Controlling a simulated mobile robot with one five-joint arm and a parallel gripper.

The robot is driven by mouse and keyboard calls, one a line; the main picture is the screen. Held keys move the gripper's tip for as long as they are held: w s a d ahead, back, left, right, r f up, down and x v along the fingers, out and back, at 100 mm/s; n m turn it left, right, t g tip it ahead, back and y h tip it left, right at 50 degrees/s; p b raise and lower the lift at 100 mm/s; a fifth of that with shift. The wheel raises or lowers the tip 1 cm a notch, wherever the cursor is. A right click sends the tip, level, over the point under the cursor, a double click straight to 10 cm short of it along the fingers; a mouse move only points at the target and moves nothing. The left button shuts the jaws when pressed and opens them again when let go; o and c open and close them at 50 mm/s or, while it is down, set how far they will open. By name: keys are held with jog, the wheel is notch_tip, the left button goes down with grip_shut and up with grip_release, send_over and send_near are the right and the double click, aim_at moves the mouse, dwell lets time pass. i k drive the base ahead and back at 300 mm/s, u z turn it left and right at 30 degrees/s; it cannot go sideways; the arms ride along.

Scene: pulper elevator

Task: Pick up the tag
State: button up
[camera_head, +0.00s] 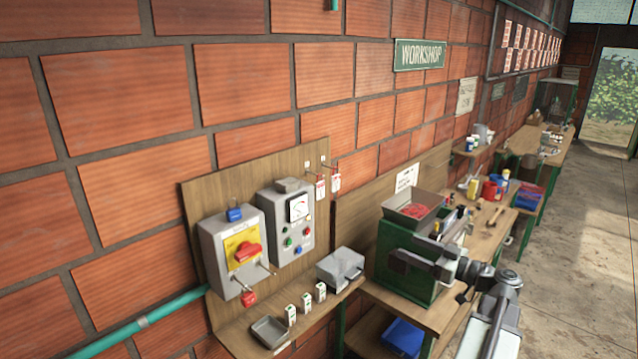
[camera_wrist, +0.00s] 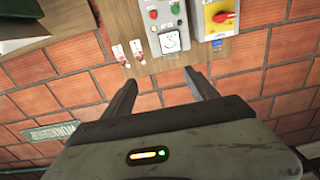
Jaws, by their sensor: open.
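Two red and white tags hang from hooks on the wooden wall board, to the right of the grey meter box: a left tag (camera_head: 320,188) and a right tag (camera_head: 336,182). The wrist view is upside down and shows both tags, one at the left (camera_wrist: 118,52) and one beside it (camera_wrist: 137,48). My gripper (camera_wrist: 163,80) is open and empty, its two dark fingers pointing toward the board. The tags lie beyond the fingertips, near the left finger in that view, apart from it. In the head view my arm is at the right, before the green bench unit.
A switch box with a red handle (camera_head: 243,250) and a meter box (camera_head: 287,222) are on the board. Below, a shelf holds a small tray (camera_head: 269,331), several small white-and-green items and a grey box (camera_head: 340,267). A green unit with an open tray (camera_head: 412,212) stands to the right.

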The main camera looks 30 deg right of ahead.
aim_at(319, 186)
jog(key=i, duration=1.3)
jog(key=u, duration=0.05)
